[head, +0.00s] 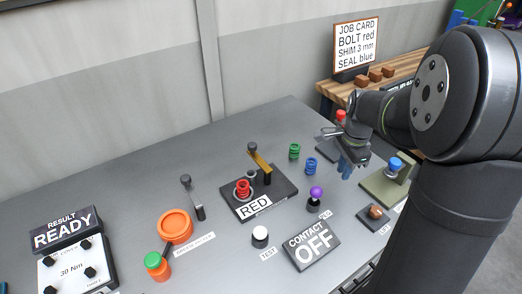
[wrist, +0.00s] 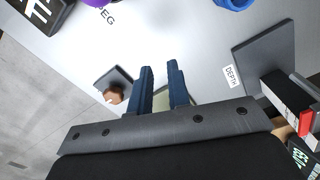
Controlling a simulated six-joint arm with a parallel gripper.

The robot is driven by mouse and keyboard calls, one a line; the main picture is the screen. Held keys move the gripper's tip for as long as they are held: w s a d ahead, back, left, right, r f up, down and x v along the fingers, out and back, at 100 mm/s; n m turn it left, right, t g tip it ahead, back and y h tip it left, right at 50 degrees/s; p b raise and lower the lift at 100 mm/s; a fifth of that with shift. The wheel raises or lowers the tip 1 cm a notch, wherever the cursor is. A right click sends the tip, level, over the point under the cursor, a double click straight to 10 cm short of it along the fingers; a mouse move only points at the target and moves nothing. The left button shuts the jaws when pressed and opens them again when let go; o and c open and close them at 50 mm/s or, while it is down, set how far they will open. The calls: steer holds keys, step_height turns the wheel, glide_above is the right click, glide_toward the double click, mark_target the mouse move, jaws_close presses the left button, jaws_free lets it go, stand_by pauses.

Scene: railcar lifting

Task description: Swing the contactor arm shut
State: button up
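A brass arm with a black knob (head: 261,160), which looks like the contactor arm, is on a dark base plate (head: 282,187) in the head view. It slants away from a post beside a red coil (head: 243,188). The plate carries a "RED" label. A sign reading "CONTACT OFF" (head: 312,245) stands in front. My gripper (head: 347,172) is over the right part of the bench, well right of the brass arm and apart from it. In the wrist view its two blue fingers (wrist: 160,75) are parted with nothing between them. The brass arm is not in the wrist view.
Green (head: 294,152) and blue (head: 311,166) coils and a purple-topped peg (head: 315,197) stand between my gripper and the plate. The bench's back left is clear.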

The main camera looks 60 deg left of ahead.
mark_target(259, 157)
steer(key=shift+s+a+r+n, duration=0.1)
steer(key=shift+a+r+n, duration=0.05)
steer(key=shift+a+n, duration=0.3)
jaws_close()
steer(key=s+a+r+n+g+y, duration=0.2)
steer(key=a+n, duration=0.4)
steer(key=n, duration=0.3)
steer(key=s+a+r+n+g+y, duration=0.1)
steer(key=s+a+r+n+y, duration=0.2)
steer(key=a+r+n, duration=0.4)
steer(key=shift+s+a+r+n+g+y, duration=0.2)
steer(key=shift+n+g+y, duration=0.25)
steer(key=shift+n, duration=1.1)
steer(key=shift+s+f, duration=0.1)
steer(key=shift+f, duration=0.05)
steer(key=s+a+f, duration=0.6)
steer(key=s+f, duration=0.1)
steer(key=shift+f, duration=0.4)
